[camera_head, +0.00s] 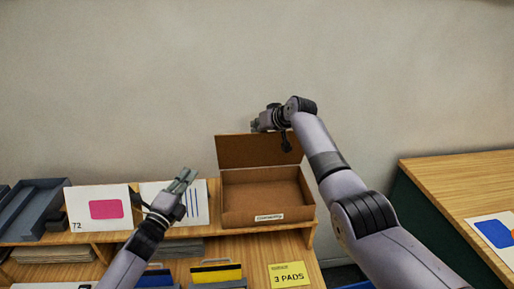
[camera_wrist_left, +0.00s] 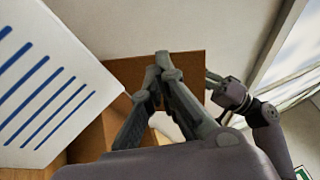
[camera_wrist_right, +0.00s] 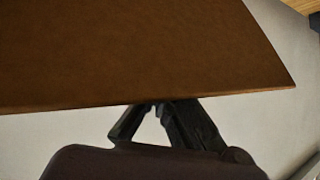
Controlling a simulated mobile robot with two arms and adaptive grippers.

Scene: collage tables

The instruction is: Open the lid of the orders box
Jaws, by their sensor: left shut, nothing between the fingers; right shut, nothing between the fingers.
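The brown box (camera_head: 267,217) has a small white label on its front, its print too small to read surely. It stands on the wooden shelf. Its lid (camera_head: 250,150) is up, standing roughly upright at the back, and the empty-looking inside shows. The lid also shows in the left wrist view (camera_wrist_left: 125,72) and large in the right wrist view (camera_wrist_right: 140,50). My right gripper (camera_head: 256,124) is shut at the lid's top edge, towards its right half; I cannot tell whether it touches. My left gripper (camera_head: 187,176) is shut and empty, left of the box before the cards.
A white card with a pink patch (camera_head: 105,208) and a blue-striped card (camera_head: 196,203) stand left of the box. Grey trays (camera_head: 40,213) are further left. A yellow pad note (camera_head: 289,275) lies in front. Another table (camera_head: 460,182) is at right.

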